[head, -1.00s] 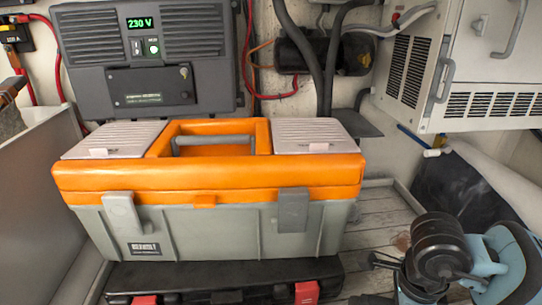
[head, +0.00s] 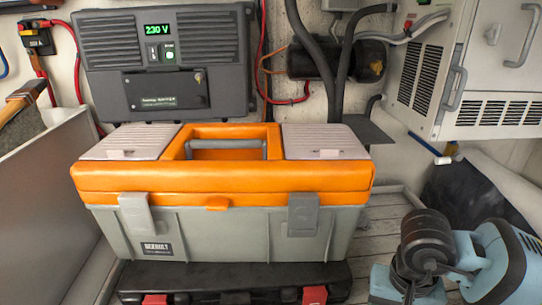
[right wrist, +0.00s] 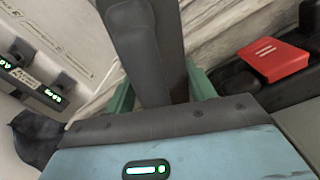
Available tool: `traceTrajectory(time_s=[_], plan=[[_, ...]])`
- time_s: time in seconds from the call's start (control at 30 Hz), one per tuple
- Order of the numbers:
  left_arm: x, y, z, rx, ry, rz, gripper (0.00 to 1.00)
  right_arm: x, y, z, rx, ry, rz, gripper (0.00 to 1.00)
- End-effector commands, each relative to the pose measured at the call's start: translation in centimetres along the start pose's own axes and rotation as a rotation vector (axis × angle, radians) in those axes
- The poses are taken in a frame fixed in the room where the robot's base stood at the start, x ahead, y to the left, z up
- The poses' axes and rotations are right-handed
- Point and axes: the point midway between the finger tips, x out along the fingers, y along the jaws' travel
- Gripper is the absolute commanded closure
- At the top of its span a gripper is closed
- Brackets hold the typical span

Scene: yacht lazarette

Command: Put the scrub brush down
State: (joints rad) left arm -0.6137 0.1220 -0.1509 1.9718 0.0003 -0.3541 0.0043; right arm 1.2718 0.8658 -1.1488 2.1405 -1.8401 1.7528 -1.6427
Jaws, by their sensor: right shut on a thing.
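My right gripper (right wrist: 150,50) fills the middle of the right wrist view, with dark grey fingers beyond its light blue housing. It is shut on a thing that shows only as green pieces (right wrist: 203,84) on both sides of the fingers. I take this to be the scrub brush; most of it is hidden, and its bristles do not show. In the head view my right arm comes in at the bottom right, with the dark gripper end (head: 408,291) low beside the toolbox. The brush cannot be made out there. My left gripper is not in view.
An orange and grey toolbox (head: 220,183) stands on a black case (head: 230,276) with red latches. Pale plank floor (head: 378,228) is bare right of the toolbox. A dark bag (head: 462,195) lies at the right, under a white vented cabinet (head: 490,75).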

Motion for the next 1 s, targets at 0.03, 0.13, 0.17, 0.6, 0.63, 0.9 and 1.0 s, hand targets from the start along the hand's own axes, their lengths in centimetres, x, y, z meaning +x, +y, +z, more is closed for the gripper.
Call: traceTrajectory(time_s=[0.03, 0.13, 0.17, 0.6, 0.63, 0.9, 1.0], plan=[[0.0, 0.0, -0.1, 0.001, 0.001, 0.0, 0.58, -0.1, -0.1, -0.1, -0.061, 0.002, 0.0, 0.72], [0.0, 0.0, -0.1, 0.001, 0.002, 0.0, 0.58, -0.1, -0.3, -0.2, -0.175, 0.003, 0.001, 0.72], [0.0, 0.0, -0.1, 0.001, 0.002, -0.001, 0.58, -0.1, -0.3, -0.2, -0.203, 0.003, 0.001, 0.72], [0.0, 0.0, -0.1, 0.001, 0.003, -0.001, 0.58, -0.1, -0.5, -0.3, -0.322, 0.003, 0.002, 0.72], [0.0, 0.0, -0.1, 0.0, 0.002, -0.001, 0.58, -0.1, -0.5, -0.3, -0.322, 0.003, 0.002, 0.72], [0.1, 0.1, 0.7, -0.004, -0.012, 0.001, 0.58, 0.2, -0.5, 0.0, -0.276, -0.005, 0.002, 0.72], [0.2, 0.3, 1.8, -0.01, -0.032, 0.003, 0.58, 0.5, -0.5, 0.4, -0.193, -0.014, 0.001, 0.72]])
